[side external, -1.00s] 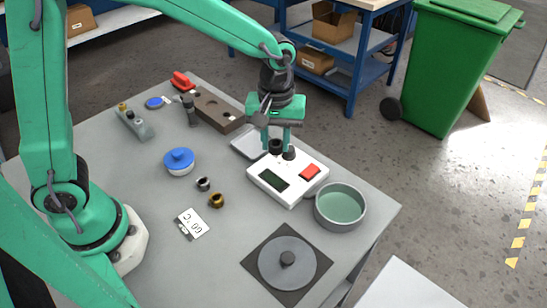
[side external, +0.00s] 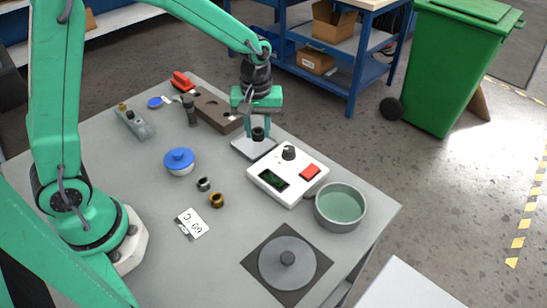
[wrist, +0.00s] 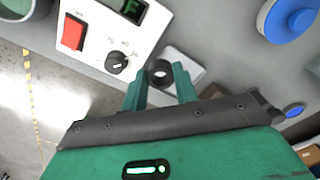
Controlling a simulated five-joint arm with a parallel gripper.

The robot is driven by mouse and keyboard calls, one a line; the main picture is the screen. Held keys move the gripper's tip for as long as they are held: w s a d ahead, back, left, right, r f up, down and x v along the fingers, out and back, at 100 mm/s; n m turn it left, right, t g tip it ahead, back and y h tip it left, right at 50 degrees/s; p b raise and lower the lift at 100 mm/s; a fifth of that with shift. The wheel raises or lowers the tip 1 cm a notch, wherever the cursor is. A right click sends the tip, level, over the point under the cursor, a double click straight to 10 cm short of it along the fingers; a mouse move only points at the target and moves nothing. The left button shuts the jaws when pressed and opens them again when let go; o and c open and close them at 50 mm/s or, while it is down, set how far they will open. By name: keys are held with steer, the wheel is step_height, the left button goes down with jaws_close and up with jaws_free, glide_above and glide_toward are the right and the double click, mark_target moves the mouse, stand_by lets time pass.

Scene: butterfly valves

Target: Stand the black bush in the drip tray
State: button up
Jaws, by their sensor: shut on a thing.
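The black bush (side external: 258,133) is a short dark ring. My gripper (side external: 255,126) is shut on it. In the wrist view the bush (wrist: 151,72) sits between the two green fingertips of my gripper (wrist: 160,88), its open bore showing. It overlaps the pale square plate (side external: 247,150) behind the white box; I cannot tell whether it touches the plate. A round grey pan with a green floor (side external: 341,186), perhaps the drip tray, stands at the table's right, apart from the gripper.
The white box (side external: 266,193) with a knob (side external: 289,153), display and red button stands between plate and pan. Dark and brass rings (side external: 216,201), a blue-lidded pot (side external: 179,160) and a brown block (side external: 213,109) stand left. A round lid (side external: 287,263) lies in front.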

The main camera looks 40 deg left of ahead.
glide_above(254, 145)
step_height(254, 145, down, 4)
steer(key=shift+r, duration=0.1)
steer(key=shift+d+f, duration=0.1)
steer(key=shift+f, duration=1.9)
steer(key=shift+f, duration=0.15)
steer(key=o, duration=1)
step_height(254, 145, up, 12)
steer(key=shift+r, duration=0.2)
